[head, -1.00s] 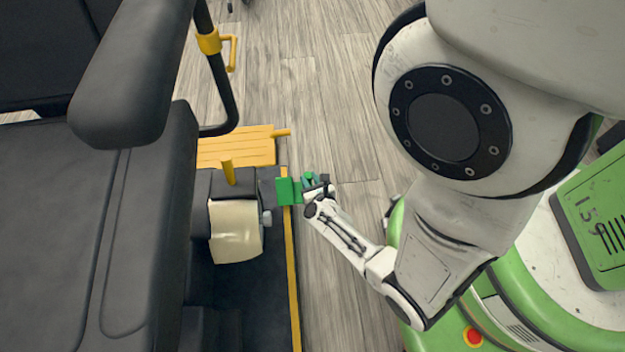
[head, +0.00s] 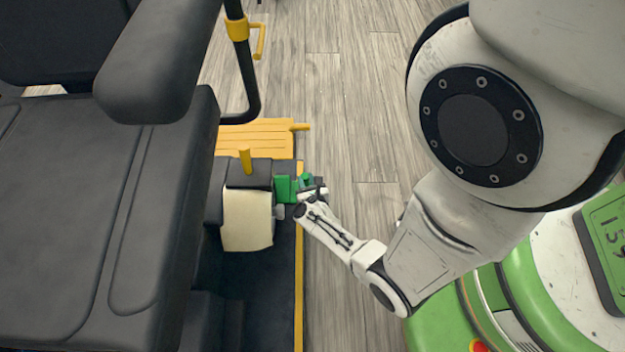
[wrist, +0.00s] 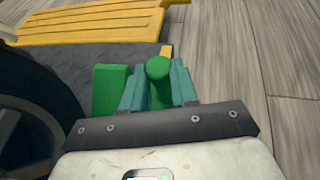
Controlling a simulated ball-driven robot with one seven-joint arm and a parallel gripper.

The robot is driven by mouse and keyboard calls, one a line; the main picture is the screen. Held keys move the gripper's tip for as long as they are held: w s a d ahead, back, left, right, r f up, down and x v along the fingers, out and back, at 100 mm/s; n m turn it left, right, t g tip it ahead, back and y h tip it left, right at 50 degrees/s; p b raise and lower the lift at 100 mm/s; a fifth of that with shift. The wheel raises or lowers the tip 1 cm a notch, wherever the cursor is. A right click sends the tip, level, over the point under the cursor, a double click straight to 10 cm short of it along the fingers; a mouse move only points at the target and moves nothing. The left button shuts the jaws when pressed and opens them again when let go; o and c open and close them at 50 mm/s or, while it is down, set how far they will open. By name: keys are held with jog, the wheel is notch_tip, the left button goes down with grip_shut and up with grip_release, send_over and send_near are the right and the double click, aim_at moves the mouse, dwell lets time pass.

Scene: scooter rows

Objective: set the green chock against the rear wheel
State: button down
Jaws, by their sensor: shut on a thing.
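The green chock (head: 285,189) is in my gripper (head: 308,181), at the yellow-edged side of the scooter. In the wrist view my teal fingers (wrist: 160,88) are shut on the chock's round green handle, and the chock's block (wrist: 109,90) shows to their left. A dark tyre (wrist: 35,85) curves along the left side of the wrist view. The chock's block is close beside this tyre, with a narrow dark gap seen between them low down. I cannot tell whether they touch. The seat and nearby parts hide most of the wheel in the head view.
A slatted yellow step (head: 262,140) lies beyond the chock and shows at the wrist view's top. A black seat (head: 80,230) with an armrest (head: 160,62) overhangs the left. A cream part (head: 247,220) sits just left of the chock. Wooden floor (head: 345,110) is clear to the right.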

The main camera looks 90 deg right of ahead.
jog(key=shift+w+a+f, duration=0.1)
jog(key=shift+w+f, duration=0.05)
jog(key=shift+w, duration=1.9)
jog(key=shift+a+f, duration=0.2)
jog(key=shift+a, duration=0.1)
jog(key=shift+a, duration=0.15)
jog(key=shift+s+a+f, duration=0.15)
jog(key=shift+s+a, duration=0.1)
jog(key=shift+a, duration=0.55)
